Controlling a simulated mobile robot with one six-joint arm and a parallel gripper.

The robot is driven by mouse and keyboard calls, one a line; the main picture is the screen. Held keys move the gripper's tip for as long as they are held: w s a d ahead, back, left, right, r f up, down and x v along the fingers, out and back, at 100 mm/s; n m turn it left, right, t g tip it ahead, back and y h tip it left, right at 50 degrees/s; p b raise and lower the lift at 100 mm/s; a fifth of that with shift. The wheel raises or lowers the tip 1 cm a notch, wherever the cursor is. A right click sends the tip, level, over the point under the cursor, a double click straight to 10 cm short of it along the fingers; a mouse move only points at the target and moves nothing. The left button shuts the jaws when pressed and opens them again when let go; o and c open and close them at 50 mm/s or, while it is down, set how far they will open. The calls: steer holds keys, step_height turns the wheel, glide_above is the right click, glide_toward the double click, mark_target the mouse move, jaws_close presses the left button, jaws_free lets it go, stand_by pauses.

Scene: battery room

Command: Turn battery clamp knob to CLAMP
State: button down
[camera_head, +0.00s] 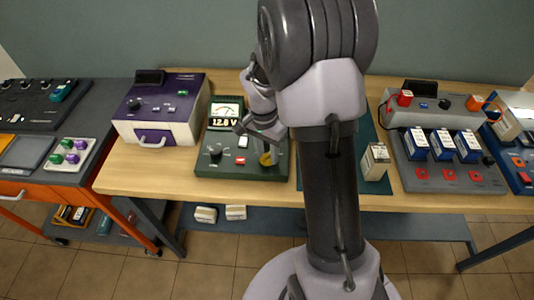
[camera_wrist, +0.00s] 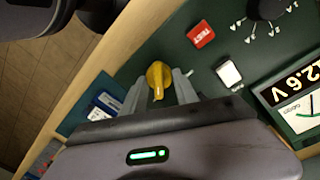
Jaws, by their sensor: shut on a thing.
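The battery clamp knob is a yellow knob (camera_head: 265,160) at the right front of a dark green tester (camera_head: 228,168). In the wrist view the yellow knob (camera_wrist: 158,76) sits between the two grey fingers of my gripper (camera_wrist: 159,88), which is shut on it. The knob's narrow pointer is turned toward the gripper's palm. In the head view my gripper (camera_head: 267,148) is over the knob from behind. I cannot read any CLAMP mark; part of the panel around the knob is hidden by my gripper.
The tester carries a black dial (camera_head: 215,150), a red TEST button (camera_wrist: 201,36), a white switch (camera_wrist: 229,73) and a lit voltage display (camera_head: 223,122). A purple-and-white unit (camera_head: 160,110) stands left.

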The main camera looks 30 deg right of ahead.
mark_target(264, 155)
steer(key=shift+m, duration=0.5)
steer(key=c, duration=1.2)
jaws_free()
steer(key=shift+c, duration=0.2)
step_height(264, 155, up, 17)
steer(key=w+p, duration=0.1)
steer(key=p, duration=0.5)
steer(key=shift+a+r, duration=0.2)
